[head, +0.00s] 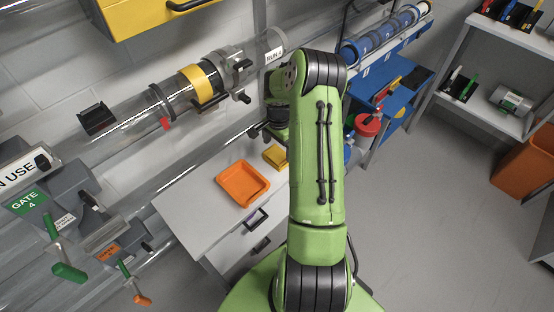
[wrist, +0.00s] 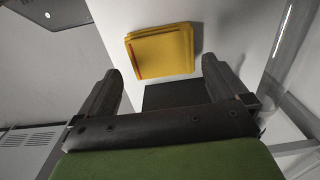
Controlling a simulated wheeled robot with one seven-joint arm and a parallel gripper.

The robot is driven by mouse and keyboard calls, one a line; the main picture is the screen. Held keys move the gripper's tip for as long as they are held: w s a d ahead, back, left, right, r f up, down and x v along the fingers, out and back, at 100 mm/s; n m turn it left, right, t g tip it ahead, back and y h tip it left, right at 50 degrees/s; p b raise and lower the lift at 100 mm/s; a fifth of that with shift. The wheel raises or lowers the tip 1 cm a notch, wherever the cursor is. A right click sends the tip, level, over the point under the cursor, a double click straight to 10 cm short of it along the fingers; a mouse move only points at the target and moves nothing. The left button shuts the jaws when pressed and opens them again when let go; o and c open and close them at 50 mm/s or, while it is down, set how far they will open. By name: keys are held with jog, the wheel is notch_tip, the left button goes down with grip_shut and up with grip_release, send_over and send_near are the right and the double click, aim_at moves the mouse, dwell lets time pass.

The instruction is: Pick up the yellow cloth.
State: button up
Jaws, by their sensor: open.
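The yellow cloth (wrist: 160,50) lies folded flat on a pale worktop, with a thin red line along its left edge. In the head view the yellow cloth (head: 275,156) shows beside an orange tray, partly hidden by my green arm. My gripper (wrist: 161,72) is open, its two dark fingers spread and nothing between them. In the wrist view the cloth is just beyond the fingertips, roughly centred between them. The fingers look apart from it; the height gap is hard to tell. In the head view my arm hides most of the gripper.
The orange tray (head: 243,183) stands on the pale cabinet top (head: 190,208), left of the cloth. A clear tube with a yellow collar (head: 202,84) runs along the wall behind. A blue cart (head: 398,97) with a red-lidded container (head: 367,125) stands to the right.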

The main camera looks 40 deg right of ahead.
aim_at(277, 154)
notch_tip(277, 154, down, 5)
jog(key=shift+w+a+b, duration=0.1)
jog(key=shift+a+b, duration=0.05)
jog(key=shift+b, duration=0.75)
jog(key=shift+r, duration=0.15)
jog(key=c, duration=0.7)
jog(key=shift+o, duration=0.2)
notch_tip(277, 154, up, 10)
jog(key=p, duration=0.3)
